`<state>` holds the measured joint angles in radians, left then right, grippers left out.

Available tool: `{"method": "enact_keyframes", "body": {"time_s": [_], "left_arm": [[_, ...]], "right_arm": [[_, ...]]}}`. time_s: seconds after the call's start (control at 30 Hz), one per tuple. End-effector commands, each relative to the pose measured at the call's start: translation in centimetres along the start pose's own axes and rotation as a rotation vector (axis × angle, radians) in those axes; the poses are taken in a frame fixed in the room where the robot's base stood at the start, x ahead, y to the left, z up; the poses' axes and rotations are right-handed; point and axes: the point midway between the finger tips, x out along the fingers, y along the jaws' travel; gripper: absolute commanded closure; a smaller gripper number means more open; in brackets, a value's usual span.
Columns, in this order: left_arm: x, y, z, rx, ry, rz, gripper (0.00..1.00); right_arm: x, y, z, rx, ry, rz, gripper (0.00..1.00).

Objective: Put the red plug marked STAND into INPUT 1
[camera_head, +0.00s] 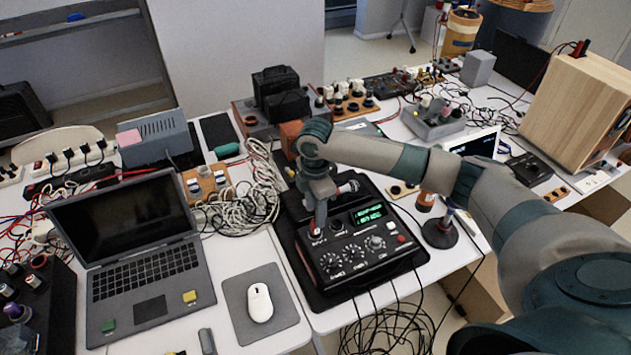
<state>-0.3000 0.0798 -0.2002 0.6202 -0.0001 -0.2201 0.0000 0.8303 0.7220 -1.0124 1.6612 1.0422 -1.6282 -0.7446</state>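A black device (352,258) with green displays, knobs and a red button stands on a dark mat on the table. My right gripper (318,222) points down at the left rear part of its top panel, where small sockets and white labels lie. A small reddish spot shows at the fingertips, but I cannot tell whether it is the plug marked STAND. The fingers are too small to tell open from shut. The labels, INPUT 1 among them, are too small to read surely. My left gripper is not in view.
A laptop (146,275), a mouse (259,303) and a coil of white cable (238,200) lie left of the device. A round black stand (440,233) is to its right. Black cables hang off the front edge. A wooden box (572,115) stands at the right.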

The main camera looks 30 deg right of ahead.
Motion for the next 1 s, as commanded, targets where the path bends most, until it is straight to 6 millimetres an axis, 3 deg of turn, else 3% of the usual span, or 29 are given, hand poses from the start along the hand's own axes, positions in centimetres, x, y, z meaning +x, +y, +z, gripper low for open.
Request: {"method": "enact_keyframes", "body": {"time_s": [0.5, 0.7, 1.0], "left_arm": [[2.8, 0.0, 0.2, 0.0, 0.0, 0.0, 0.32], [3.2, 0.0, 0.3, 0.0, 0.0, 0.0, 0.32], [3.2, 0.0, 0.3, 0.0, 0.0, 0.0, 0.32]], "right_arm": [[-9.9, 0.1, 0.0, -0.002, 0.0, 0.003, 0.6], [-11.9, 0.0, 0.0, 0.0, -0.001, 0.001, 0.6], [-12.3, -0.1, 0.0, -0.001, 0.0, -0.001, 0.6]]}}
